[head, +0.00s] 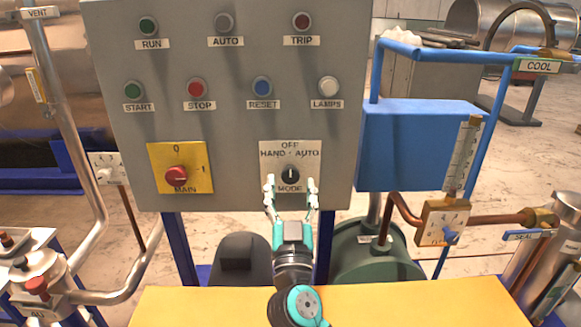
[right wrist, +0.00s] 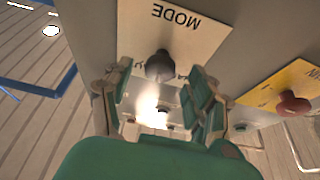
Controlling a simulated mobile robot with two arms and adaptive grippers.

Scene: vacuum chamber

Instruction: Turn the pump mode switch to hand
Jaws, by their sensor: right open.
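The mode switch (head: 290,175) is a small black knob on a white plate (head: 279,147) marked OFF, HAND, AUTO and MODE, low on the grey panel. Its pale mark looks upright, toward OFF. My right gripper (head: 291,187) is open, with one finger on each side of the knob. In the right wrist view the knob (right wrist: 160,66) lies between and ahead of the open fingers (right wrist: 161,100), with a gap showing on both sides. I cannot tell whether either finger touches the plate. My left gripper is out of view.
A red main switch (head: 176,176) on a yellow plate sits left of the mode plate. Buttons and lamps fill the panel (head: 240,65) above. A blue box (head: 415,140) with pipes stands to the right. A yellow surface (head: 430,305) lies below.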

